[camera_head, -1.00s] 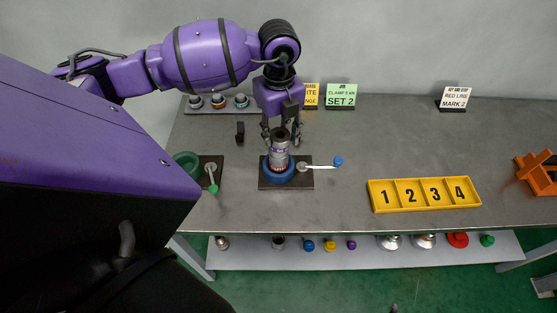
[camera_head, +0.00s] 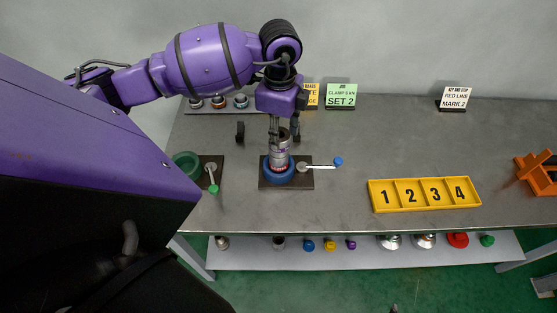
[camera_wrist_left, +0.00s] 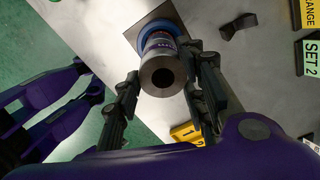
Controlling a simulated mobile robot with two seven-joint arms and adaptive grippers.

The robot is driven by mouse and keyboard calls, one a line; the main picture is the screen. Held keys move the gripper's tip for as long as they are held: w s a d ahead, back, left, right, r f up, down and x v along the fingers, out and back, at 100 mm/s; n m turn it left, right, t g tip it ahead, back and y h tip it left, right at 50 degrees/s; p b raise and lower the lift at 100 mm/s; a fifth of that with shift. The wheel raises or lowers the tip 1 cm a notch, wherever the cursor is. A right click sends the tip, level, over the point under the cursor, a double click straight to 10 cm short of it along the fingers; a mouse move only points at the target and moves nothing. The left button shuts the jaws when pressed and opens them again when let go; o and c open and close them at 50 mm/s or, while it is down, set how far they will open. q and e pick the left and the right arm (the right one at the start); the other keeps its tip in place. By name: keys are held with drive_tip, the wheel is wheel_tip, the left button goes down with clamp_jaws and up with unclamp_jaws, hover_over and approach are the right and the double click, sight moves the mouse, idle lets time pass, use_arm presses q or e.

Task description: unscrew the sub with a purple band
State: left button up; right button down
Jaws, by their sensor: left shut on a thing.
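The sub with a purple band (camera_head: 280,150) is a grey hollow cylinder standing upright in the blue round vise (camera_head: 279,175) on a dark base plate. In the left wrist view its open bore faces me, and the sub (camera_wrist_left: 163,76) shows its purple band near the vise. My left gripper (camera_head: 284,138) comes from above, with its fingers on opposite sides of the sub's upper part, shut on it. In the left wrist view the fingers of my left gripper (camera_wrist_left: 164,66) flank the sub. The vise's white handle (camera_head: 320,167) with a blue knob points right.
A green vise (camera_head: 187,163) with a green-knobbed handle stands to the left. A yellow numbered tray (camera_head: 424,208) lies to the right, and an orange stand (camera_head: 537,172) at the far right. A small dark block (camera_head: 240,132) stands near the gripper.

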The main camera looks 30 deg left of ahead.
use_arm(q)
drive_tip(key=shift+s+d+f+n, duration=0.2)
drive_tip(key=shift+s+f+n, duration=0.1)
drive_tip(key=shift+n, duration=0.3)
drive_tip(key=n, duration=0.4)
drive_tip(key=shift+d, duration=0.2)
drive_tip(key=shift+a, duration=0.1)
drive_tip(key=shift+w+n, duration=0.1)
drive_tip(key=shift+n, duration=0.2)
drive_tip(key=o, duration=1.1)
drive_tip(key=shift+o, duration=1.1)
drive_tip(key=shift+r, duration=0.25)
drive_tip(key=shift+w+a, duration=0.1)
